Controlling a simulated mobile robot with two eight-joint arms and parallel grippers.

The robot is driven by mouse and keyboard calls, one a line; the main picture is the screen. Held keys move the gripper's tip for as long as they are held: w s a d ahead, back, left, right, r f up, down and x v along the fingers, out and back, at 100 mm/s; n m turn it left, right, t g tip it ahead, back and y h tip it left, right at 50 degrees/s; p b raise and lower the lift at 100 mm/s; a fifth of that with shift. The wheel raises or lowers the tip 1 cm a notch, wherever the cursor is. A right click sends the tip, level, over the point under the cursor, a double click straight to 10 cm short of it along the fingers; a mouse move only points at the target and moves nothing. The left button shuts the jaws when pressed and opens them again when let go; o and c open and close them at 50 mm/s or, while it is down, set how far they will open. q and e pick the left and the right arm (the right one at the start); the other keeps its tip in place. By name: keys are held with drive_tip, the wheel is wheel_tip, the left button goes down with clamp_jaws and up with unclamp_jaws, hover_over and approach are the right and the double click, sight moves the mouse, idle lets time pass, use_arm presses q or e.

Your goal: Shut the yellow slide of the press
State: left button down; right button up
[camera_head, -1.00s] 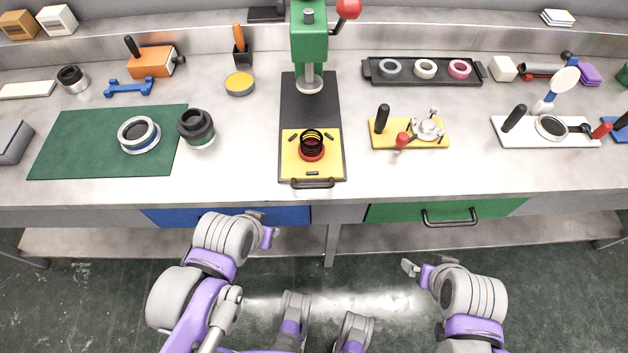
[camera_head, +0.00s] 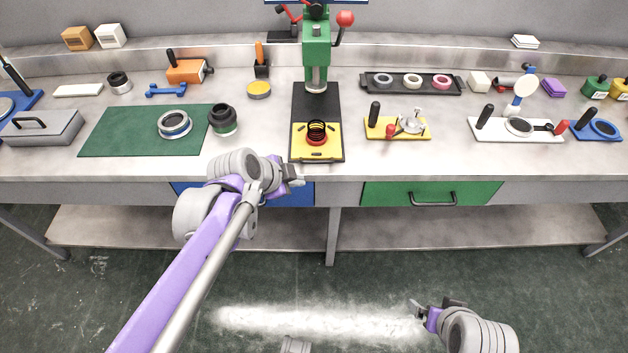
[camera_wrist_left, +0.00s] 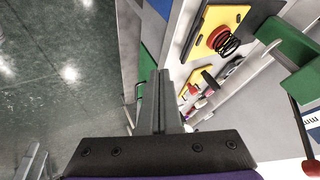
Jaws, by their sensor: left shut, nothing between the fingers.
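The green press (camera_head: 316,45) stands at the back middle of the bench, with a black base. Its yellow slide (camera_head: 332,153) is pulled out in front of the press column, towards the bench's front edge. A red cup (camera_head: 316,139) with a black spring sits on it. The slide also shows in the left wrist view (camera_wrist_left: 212,20). My left gripper (camera_head: 298,177) is shut and empty, just in front of the bench edge and left of the slide's dark front handle. A gap between them appears to remain. My right gripper (camera_head: 432,306) hangs low over the floor; its finger opening is unclear.
A yellow plate with a clamp (camera_head: 378,133) lies right of the slide, and a dark jar (camera_head: 222,120) stands on the left. A green drawer (camera_head: 475,194) and a blue drawer (camera_head: 303,194) are under the bench top. The bench around the slide is clear.

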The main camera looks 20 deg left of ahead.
sight(311, 125)
use_arm(q)
drive_tip(key=w+d+f+b, duration=0.1)
drive_tip(key=w+f, duration=0.6)
drive_tip(key=w, duration=0.3)
drive_tip(key=shift+w, duration=0.15)
drive_tip(key=w+a, duration=0.1)
drive_tip(key=w, duration=0.4)
drive_tip(key=w+a+p, duration=0.1)
drive_tip(key=w, duration=0.3)
drive_tip(key=w+a, duration=0.2)
drive_tip(key=w, duration=0.3)
drive_tip(key=shift+w, duration=0.35)
drive_tip(key=shift+w+a+r, duration=0.1)
drive_tip(key=shift+a, duration=0.05)
